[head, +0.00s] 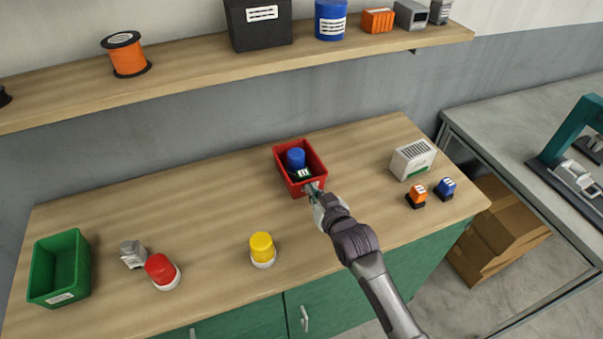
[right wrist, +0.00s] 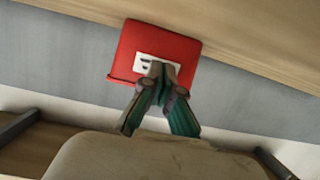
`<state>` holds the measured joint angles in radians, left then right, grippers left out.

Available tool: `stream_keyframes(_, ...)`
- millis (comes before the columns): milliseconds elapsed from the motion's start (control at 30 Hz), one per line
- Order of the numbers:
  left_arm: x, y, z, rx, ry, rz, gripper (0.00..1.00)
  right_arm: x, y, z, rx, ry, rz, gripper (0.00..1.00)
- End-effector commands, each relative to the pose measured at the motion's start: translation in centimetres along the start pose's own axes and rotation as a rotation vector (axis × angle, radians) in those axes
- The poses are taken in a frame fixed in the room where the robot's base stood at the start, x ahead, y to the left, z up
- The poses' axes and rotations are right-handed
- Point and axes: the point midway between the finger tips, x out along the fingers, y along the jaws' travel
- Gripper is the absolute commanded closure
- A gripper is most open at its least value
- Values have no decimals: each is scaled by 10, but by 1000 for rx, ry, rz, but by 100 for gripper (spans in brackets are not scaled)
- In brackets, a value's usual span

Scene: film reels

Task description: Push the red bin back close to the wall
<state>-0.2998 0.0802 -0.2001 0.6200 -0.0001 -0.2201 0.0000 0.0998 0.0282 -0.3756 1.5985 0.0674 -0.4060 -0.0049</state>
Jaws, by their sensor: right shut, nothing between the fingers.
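The red bin (head: 318,160) stands on the wooden counter (head: 200,195), a little in front of the grey wall (head: 260,118). It holds a blue-topped object (head: 296,157) and a dark item with a white label. My right gripper (head: 314,188) is shut and empty at the bin's front side, by its white label. In the right wrist view the shut fingertips (right wrist: 160,72) overlap the label on the red bin's front (right wrist: 185,48); I cannot tell for sure whether they touch. My left gripper is not in view.
A green bin (head: 84,262), a red-topped object (head: 159,268) and a yellow-topped object (head: 262,246) stand left and front. A grey-white box (head: 413,158) and small orange and blue items (head: 445,187) are at right. A loaded shelf (head: 200,75) overhangs the back.

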Motion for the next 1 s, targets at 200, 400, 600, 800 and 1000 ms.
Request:
stream_keyframes(200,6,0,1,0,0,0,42,12,0,4,2,-11,-1,100)
stream_keyframes(400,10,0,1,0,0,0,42,21,0,2,2,-11,0,100)
stream_keyframes(600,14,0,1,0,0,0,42,31,0,-1,2,-11,0,100)
stream_keyframes(800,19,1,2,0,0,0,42,40,0,-4,3,-11,0,100)
stream_keyframes(1000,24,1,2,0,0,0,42,50,0,-6,2,-12,0,100)
